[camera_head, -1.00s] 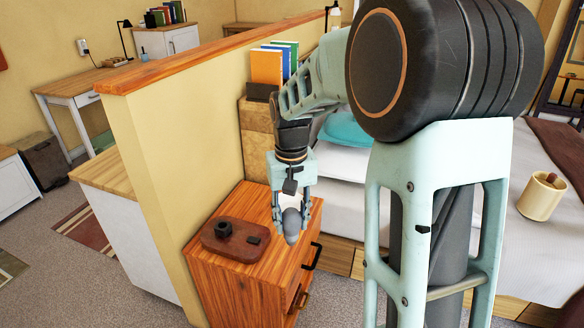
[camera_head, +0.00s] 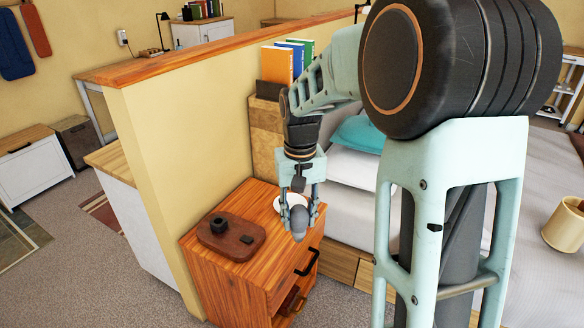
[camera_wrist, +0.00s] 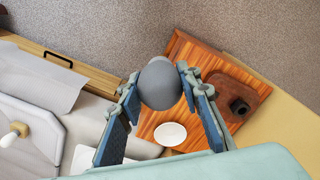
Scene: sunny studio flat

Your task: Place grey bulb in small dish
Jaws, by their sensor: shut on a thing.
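My gripper (camera_head: 299,214) points down over the wooden nightstand (camera_head: 262,262). It is shut on the grey bulb (camera_head: 299,224), whose rounded end hangs below the fingertips. In the wrist view the bulb (camera_wrist: 160,84) sits between the two blue-padded fingers (camera_wrist: 159,90). The small dish (camera_head: 288,201) is white and round and lies on the nightstand top, partly hidden behind the gripper. It shows whole in the wrist view (camera_wrist: 170,134). The bulb is held above the nightstand and apart from the dish.
A dark brown tray (camera_head: 241,245) with a black cup-like piece (camera_head: 219,225) lies on the nightstand, left of the gripper. A yellow partition wall (camera_head: 170,150) rises on the left. The bed (camera_head: 347,212) is on the right. Books (camera_head: 285,60) stand behind the arm.

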